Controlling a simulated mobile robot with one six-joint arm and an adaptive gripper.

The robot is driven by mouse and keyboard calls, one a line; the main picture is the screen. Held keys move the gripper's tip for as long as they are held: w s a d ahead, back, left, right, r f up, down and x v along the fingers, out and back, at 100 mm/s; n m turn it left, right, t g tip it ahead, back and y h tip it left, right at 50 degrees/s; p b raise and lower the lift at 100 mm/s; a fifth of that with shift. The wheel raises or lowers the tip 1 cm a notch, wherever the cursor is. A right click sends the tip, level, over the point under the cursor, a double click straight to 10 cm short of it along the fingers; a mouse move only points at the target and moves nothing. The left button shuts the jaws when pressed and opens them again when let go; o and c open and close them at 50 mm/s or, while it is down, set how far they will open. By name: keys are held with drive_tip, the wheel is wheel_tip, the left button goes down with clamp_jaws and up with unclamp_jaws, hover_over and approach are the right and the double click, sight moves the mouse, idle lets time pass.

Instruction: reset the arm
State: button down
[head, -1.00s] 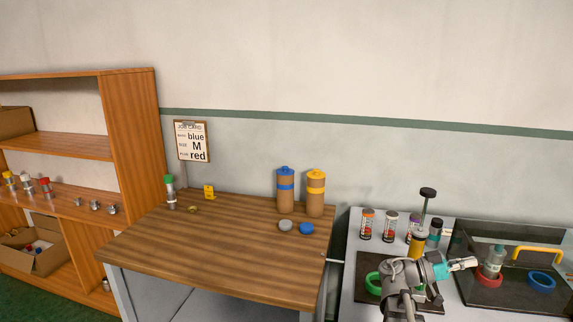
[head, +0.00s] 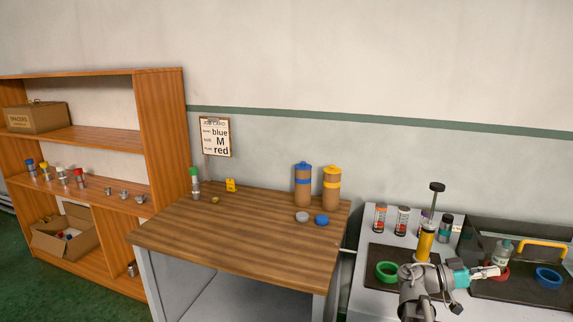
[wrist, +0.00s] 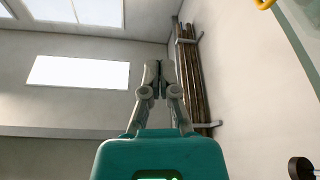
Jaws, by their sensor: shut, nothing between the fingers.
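My arm stands at the lower right of the head view, in front of the grey work counter (head: 365,300). My gripper (head: 497,270) is at its end, past a teal wrist section, and points right in the picture. In the wrist view my gripper (wrist: 151,72) has its two fingers together with nothing between them.
A yellow cylinder with a black-knobbed plunger (head: 426,240) stands close behind my arm. A green ring (head: 387,271), a blue ring (head: 547,277) and a yellow handle (head: 543,245) are nearby. A wooden table (head: 240,240) with two canisters and a shelf (head: 165,150) are left.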

drive_tip(key=w+a+f+n+t+y+p, duration=0.2)
drive_tip(key=a+f+n+t+y+p, duration=0.35)
drive_tip(key=a+f+n+y, duration=0.65)
drive_tip(key=a+f+n+y+p, duration=0.1)
drive_tip(key=a+n+y+p, duration=0.1)
drive_tip(key=a, duration=0.9)
drive_tip(key=a+f+n+y+p, duration=0.1)
drive_tip(key=a+n+y, duration=0.3)
drive_tip(key=a, duration=0.7)
drive_tip(key=y+p, duration=0.1)
drive_tip(key=y, duration=0.1)
drive_tip(key=shift+s+f+y, duration=0.4)
drive_tip(key=shift+d+t, duration=0.1)
drive_tip(key=shift+t, duration=0.15)
